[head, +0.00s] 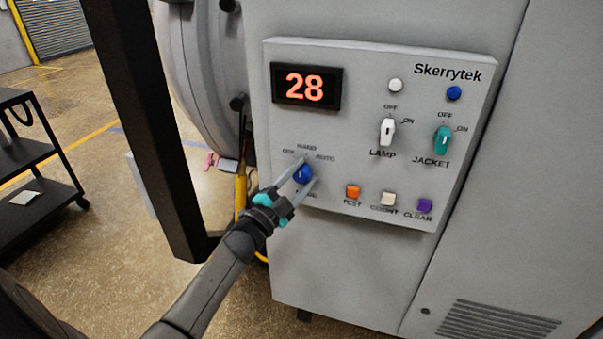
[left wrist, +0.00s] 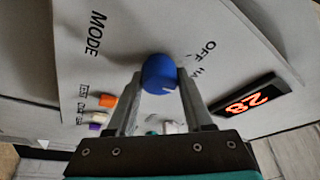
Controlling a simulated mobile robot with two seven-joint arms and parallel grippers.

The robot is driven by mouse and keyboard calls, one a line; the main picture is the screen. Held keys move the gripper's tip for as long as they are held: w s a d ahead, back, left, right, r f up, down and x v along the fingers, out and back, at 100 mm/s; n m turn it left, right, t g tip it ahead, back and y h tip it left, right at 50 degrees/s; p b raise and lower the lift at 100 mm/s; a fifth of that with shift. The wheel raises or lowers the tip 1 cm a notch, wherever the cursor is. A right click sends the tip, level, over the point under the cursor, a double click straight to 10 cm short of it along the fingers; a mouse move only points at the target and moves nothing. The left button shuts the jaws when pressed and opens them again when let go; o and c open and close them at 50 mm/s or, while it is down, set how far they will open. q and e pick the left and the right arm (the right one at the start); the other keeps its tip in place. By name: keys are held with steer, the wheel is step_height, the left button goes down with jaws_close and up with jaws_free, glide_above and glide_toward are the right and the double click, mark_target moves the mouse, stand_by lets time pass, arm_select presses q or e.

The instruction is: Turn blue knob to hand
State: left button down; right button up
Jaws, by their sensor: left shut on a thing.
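The blue knob (head: 303,175) is on the lower left of the grey control panel (head: 340,130). OFF, HAND and AUTO are printed in an arc above it, and MODE below it is partly covered. My left gripper (head: 305,171) is shut on the knob, one finger on each side. In the left wrist view the round knob (left wrist: 158,73) sits between the fingertips (left wrist: 160,80). A short white mark shows near the lower right edge of its face. I cannot tell for certain which label it points to. My right gripper is not in view.
A red display (head: 306,87) reads 28. To the right are the white LAMP switch (head: 387,131) and teal JACKET switch (head: 442,140). Orange (head: 353,191), white (head: 388,198) and purple (head: 424,205) buttons sit close to the right of the knob.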

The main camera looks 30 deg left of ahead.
arm_select(q)
steer(key=shift+m, duration=0.3)
steer(key=shift+c, duration=1.4)
jaws_free()
steer(key=shift+s, duration=0.1)
steer(key=v, duration=1.5)
steer(key=shift+s, duration=0.1)
